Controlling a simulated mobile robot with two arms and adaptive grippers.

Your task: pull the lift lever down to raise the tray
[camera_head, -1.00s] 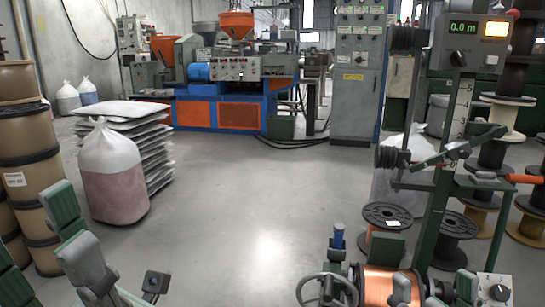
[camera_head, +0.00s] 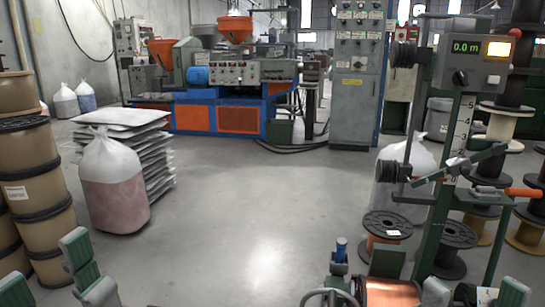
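An orange-handled bar (camera_head: 523,192) sticks out to the right from the green stand; whether it is the lift lever I cannot tell. A short blue-topped handle (camera_head: 341,250) stands upright beside the copper-wound spool (camera_head: 390,294) at the bottom. A small green shelf (camera_head: 480,207) is on the stand; I cannot tell whether it is the tray. My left gripper (camera_head: 52,280) is at the lower left, its green-padded fingers apart and empty, far from the stand. My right gripper (camera_head: 490,296) is partly cut off at the bottom right, its green-padded fingers apart, below the shelf.
A counter box (camera_head: 475,60) reading 0.0 m tops the green post. Copper (camera_head: 388,224) and dark (camera_head: 455,235) spools stand on the floor behind. Brown drums (camera_head: 38,185) and a filled bag (camera_head: 113,190) stand at left. The middle floor (camera_head: 265,210) is clear.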

